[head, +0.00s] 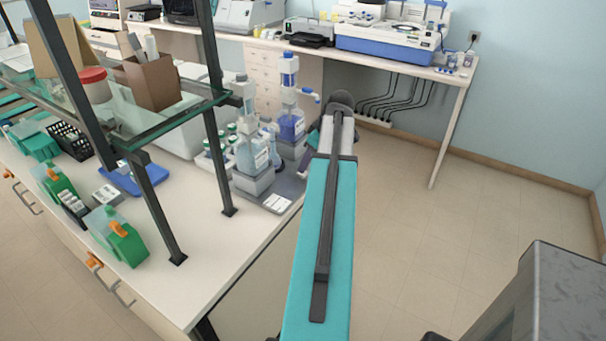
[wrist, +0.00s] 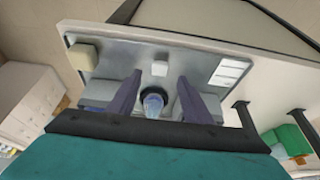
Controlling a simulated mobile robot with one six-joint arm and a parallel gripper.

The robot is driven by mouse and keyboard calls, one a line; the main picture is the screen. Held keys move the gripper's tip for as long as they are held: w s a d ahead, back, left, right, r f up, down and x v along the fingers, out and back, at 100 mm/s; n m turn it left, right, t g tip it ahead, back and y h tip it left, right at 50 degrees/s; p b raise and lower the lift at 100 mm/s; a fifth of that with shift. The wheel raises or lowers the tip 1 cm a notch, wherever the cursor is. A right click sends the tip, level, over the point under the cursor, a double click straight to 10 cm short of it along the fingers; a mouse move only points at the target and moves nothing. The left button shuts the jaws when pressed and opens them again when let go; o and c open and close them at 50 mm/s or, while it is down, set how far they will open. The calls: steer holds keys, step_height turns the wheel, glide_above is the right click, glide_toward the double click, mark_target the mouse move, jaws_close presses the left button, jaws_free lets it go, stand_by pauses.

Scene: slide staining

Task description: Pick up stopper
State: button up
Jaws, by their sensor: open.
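My gripper (wrist: 158,80) is open in the wrist view, its two dark purple fingers apart over the grey tray. A round, pale blue translucent piece with a dark ring (wrist: 153,103) lies between the fingers, nearer their bases in the picture; I cannot tell whether it is the stopper. No contact with the fingers shows. In the head view my teal arm hides most of the gripper at the bench's far right corner.
Two dispenser bottles, one pale blue (head: 252,150) and one dark blue (head: 291,124), stand on the grey tray (head: 286,184) beside my arm. A glass shelf (head: 190,108) on dark posts stands left of them. The floor right of the bench is clear.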

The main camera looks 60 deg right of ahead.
steer(key=shift+f, duration=0.1)
steer(key=shift+p+x, duration=1.05)
steer(key=shift+x, duration=1.5)
steer(key=c, duration=1.1)
